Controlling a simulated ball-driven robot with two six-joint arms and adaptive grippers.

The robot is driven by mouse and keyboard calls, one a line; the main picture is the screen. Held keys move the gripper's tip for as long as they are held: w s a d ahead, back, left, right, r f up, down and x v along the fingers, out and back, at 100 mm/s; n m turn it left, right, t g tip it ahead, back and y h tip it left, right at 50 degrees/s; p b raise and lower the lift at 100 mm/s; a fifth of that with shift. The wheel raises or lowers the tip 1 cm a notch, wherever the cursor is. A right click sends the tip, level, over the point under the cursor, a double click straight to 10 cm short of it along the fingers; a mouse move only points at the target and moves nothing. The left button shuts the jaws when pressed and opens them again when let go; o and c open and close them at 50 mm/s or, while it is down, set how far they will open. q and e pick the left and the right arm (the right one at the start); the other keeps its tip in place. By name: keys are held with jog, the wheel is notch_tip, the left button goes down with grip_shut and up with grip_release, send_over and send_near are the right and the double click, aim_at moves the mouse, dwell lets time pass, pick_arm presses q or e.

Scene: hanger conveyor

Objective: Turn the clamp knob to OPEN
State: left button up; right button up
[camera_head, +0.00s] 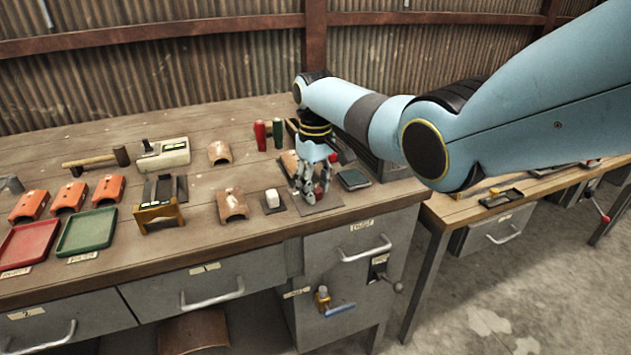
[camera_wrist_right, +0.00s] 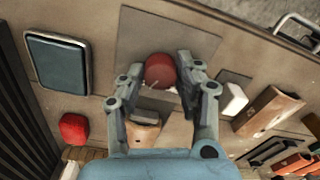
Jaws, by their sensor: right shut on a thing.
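A round red knob (camera_wrist_right: 160,70) sits over a flat grey plate (camera_wrist_right: 190,40) in the right wrist view. My right gripper (camera_wrist_right: 160,78) points down at it and is shut on it, one finger on each side. In the head view the right gripper (camera_head: 316,188) is over the plate (camera_head: 322,204) near the bench's front edge, and its fingers mostly hide the knob. No OPEN marking can be read. A brown curved tile (camera_wrist_right: 143,132) lies beyond the knob, partly behind the fingers. My left gripper is not in view.
A white block (camera_head: 272,198) and a brown tile (camera_head: 232,205) stand left of the gripper. A dark square pad (camera_head: 353,178) lies to its right, with a second red object (camera_head: 333,158) behind it. Red and green trays (camera_head: 88,232) lie far left.

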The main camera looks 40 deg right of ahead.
jog(key=n+p, duration=0.1)
jog(key=n, duration=0.1)
jog(key=shift+r+n, duration=0.1)
jog(key=shift+n, duration=0.3)
jog(key=n, duration=0.3)
jog(key=shift+n+p, duration=0.3)
jog(key=shift+p, duration=0.1)
jog(key=n, duration=0.3)
jog(key=shift+n+p, duration=0.3)
jog(key=shift+n, duration=1.9)
jog(key=o, duration=1.2)
jog(key=shift+c, duration=0.2)
